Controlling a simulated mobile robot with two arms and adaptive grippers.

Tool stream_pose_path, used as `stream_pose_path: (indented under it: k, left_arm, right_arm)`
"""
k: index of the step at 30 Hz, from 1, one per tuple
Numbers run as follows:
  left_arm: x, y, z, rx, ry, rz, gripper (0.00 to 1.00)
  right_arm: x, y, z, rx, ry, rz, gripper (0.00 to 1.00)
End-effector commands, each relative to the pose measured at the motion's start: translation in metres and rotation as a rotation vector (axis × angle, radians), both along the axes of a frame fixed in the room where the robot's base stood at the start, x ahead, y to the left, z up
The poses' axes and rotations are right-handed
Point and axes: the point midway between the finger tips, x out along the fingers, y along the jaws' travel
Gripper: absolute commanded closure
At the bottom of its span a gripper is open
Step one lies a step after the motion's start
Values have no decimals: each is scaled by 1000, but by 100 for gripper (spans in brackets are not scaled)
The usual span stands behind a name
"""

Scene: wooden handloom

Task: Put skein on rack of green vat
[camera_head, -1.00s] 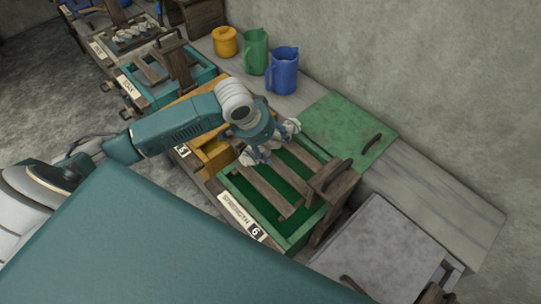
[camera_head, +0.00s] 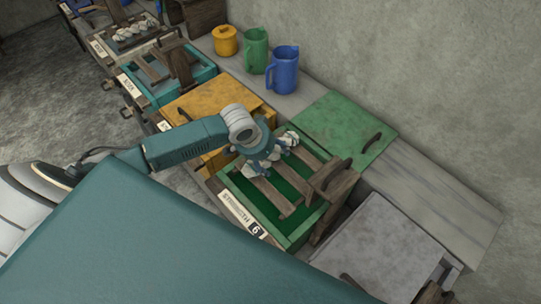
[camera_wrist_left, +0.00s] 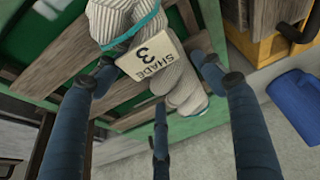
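The skein is a pale grey-white twisted hank with a teal band. In the left wrist view the skein (camera_wrist_left: 178,78) carries a tag reading SHADE 3 and lies across the wooden slats of the rack (camera_wrist_left: 60,68). My right gripper is not in view.
The green lid (camera_head: 345,125) lies behind the vat. A yellow vat (camera_head: 210,105) stands left of it and a grey lid (camera_head: 385,245) right. A blue jug (camera_head: 284,72), green jug (camera_head: 256,50) and yellow pot (camera_head: 225,41) stand near the wall.

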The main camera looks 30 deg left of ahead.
Motion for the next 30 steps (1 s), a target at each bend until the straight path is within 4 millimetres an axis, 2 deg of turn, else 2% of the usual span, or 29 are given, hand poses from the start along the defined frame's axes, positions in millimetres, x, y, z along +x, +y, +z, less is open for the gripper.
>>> stream_pose_path:
  k: [10,14,24,30]
  left_arm:
    - [0,0,1,0,0,0,18]
    - [-2,1,10,0,-2,-1,18]
    - [-27,11,74,1,-4,-1,18]
    - [-39,14,103,0,-2,0,18]
  right_arm:
    - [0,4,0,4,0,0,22]
    - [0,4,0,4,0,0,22]
    - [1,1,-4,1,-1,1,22]
    - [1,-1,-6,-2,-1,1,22]
